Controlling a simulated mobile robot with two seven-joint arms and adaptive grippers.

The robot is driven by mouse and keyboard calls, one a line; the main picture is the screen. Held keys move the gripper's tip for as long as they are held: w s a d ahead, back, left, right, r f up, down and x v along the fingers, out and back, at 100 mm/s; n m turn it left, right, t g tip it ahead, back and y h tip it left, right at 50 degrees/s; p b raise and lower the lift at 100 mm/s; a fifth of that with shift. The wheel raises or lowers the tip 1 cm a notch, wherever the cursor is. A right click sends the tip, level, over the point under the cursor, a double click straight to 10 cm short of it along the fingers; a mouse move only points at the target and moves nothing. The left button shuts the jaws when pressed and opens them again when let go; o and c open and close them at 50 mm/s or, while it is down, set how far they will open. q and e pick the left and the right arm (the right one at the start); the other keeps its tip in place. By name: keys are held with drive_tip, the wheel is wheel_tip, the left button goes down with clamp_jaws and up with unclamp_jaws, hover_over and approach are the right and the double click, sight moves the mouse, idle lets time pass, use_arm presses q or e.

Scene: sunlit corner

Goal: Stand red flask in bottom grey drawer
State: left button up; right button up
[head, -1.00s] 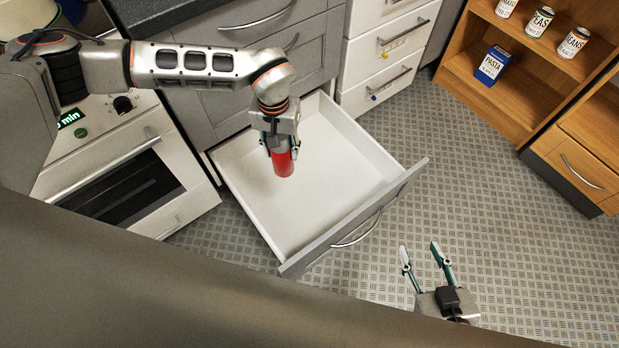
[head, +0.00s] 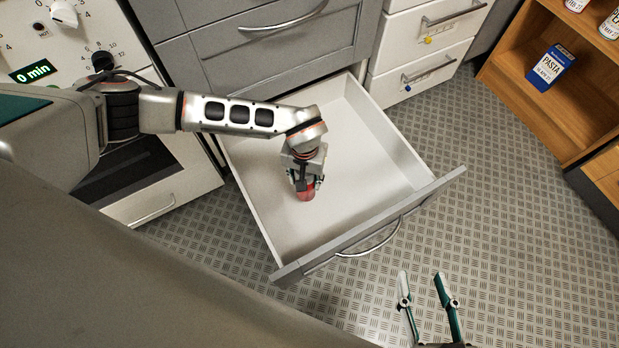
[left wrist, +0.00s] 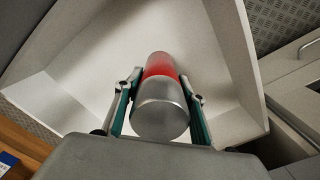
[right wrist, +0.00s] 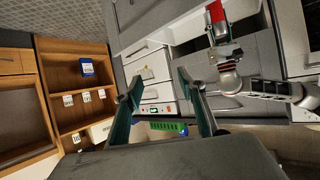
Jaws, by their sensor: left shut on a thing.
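The red flask (head: 306,194) is inside the open bottom grey drawer (head: 350,165), low near its floor. My left gripper (head: 304,184) reaches down over the flask and is shut on it. In the left wrist view the flask's silver end (left wrist: 160,108) faces the camera and its red body (left wrist: 160,66) points towards the white drawer floor, between the two fingers. Whether its far end touches the floor I cannot tell. The flask also shows in the right wrist view (right wrist: 215,14). My right gripper (head: 422,292) is open and empty, outside the drawer front.
The drawer's grey front (head: 375,225) with its curved handle stands out over the floor. A white oven (head: 165,190) is left of it, and white drawers (head: 425,60) are behind right. A wooden shelf (head: 530,95) with a blue pasta box (head: 550,67) stands at right.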

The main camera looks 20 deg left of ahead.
sight(305, 194)
use_arm(q)
wheel_tip(305, 194, down, 5)
drive_tip(key=shift+s+f+b, duration=0.15)
drive_tip(key=shift+f+b, duration=0.05)
drive_tip(key=shift+b, duration=0.5)
drive_tip(key=shift+f, duration=0.15)
wheel_tip(305, 194, down, 4)
drive_tip(key=shift+f+b, duration=0.2)
drive_tip(key=shift+b, duration=0.8)
drive_tip(key=shift+w+r, duration=0.2)
drive_tip(key=shift+r, duration=0.05)
drive_tip(key=shift+c, duration=0.6)
drive_tip(key=shift+f, duration=0.2)
drive_tip(key=o, duration=1.5)
use_arm(e)
drive_tip(key=a+m, duration=0.2)
drive_tip(key=a, duration=0.1)
drive_tip(key=s+a+m+y, duration=0.1)
drive_tip(key=shift+a+f, duration=0.1)
drive_tip(key=shift+a, duration=0.05)
